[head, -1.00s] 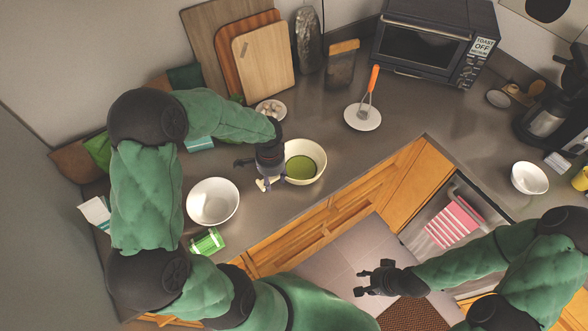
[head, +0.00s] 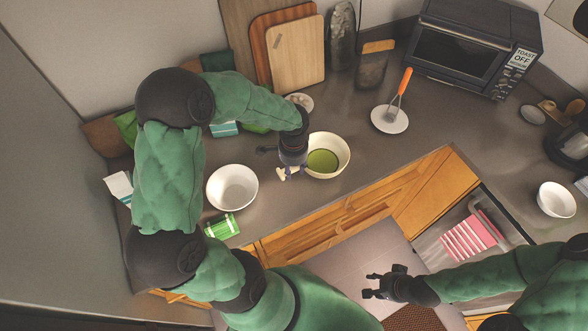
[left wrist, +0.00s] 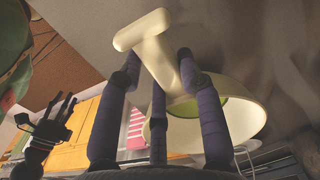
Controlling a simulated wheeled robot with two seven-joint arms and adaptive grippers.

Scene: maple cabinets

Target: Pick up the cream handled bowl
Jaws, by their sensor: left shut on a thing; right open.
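The cream handled bowl (head: 341,148), green inside, is on the counter in the head view; I cannot tell whether it is clear of the surface. My left gripper (head: 286,171) is at its handle on the bowl's left side and partly hides it. In the left wrist view the cream T-shaped handle (left wrist: 158,55) passes between the fingers of my left gripper (left wrist: 160,78), which is shut on it. The bowl's body (left wrist: 245,110) is behind the fingers. My right gripper (head: 372,286) is open and empty, low in the head view, away from the counter.
Cutting boards (head: 296,55) lean behind. A plate with an orange-handled utensil (head: 390,120) and a toaster oven (head: 460,45) are to the right.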

